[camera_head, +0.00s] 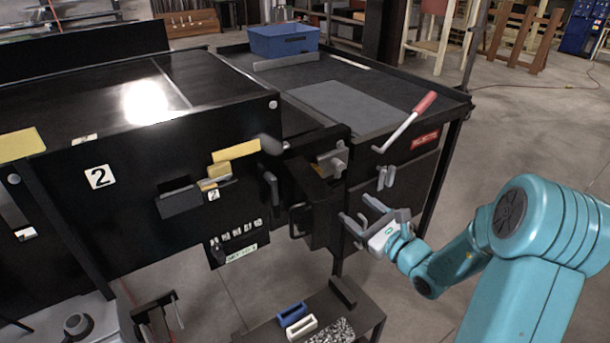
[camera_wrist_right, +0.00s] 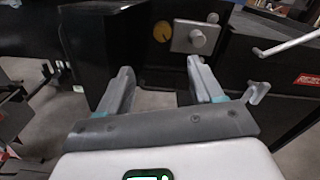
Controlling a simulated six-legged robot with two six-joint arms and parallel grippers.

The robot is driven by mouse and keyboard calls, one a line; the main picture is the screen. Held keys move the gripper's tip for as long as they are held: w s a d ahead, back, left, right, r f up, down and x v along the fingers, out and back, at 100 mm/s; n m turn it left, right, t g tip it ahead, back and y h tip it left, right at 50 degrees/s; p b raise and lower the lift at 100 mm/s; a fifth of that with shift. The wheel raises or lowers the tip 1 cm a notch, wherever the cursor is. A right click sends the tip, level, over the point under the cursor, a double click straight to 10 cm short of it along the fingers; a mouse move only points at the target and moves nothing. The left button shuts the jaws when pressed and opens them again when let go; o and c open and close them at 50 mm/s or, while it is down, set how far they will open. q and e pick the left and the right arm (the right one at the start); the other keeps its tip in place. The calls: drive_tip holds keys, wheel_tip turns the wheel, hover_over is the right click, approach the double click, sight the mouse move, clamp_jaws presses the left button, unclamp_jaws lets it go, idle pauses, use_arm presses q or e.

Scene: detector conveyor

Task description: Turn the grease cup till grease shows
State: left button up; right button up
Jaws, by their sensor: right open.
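A grey square plate with a round knob (camera_head: 338,160) is on the dark machine's end, beside the conveyor. It also shows in the right wrist view (camera_wrist_right: 196,38), with a yellow round disc (camera_wrist_right: 161,31) to its left. I cannot tell which of these is the grease cup, and I see no clear grease. My right gripper (camera_head: 354,207) is open and empty, below and in front of the plate. In the right wrist view its two fingers (camera_wrist_right: 160,70) point toward the machine, apart from the plate and disc. My left gripper is not in view.
A red-handled lever (camera_head: 408,120) rises at the right, above a red label (camera_head: 424,140). A blue bin (camera_head: 284,42) stands on the far table. A low stand below holds a blue block (camera_head: 292,313) and a white block (camera_head: 301,327). Floor at right is open.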

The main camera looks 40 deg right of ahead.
drive_tip(key=w+d+p, duration=0.2)
drive_tip(key=w+p, duration=0.3)
drive_tip(key=w, duration=1.1)
drive_tip(key=shift+r, duration=0.15)
drive_tip(key=shift+c, duration=0.7)
drive_tip(key=c, duration=0.9)
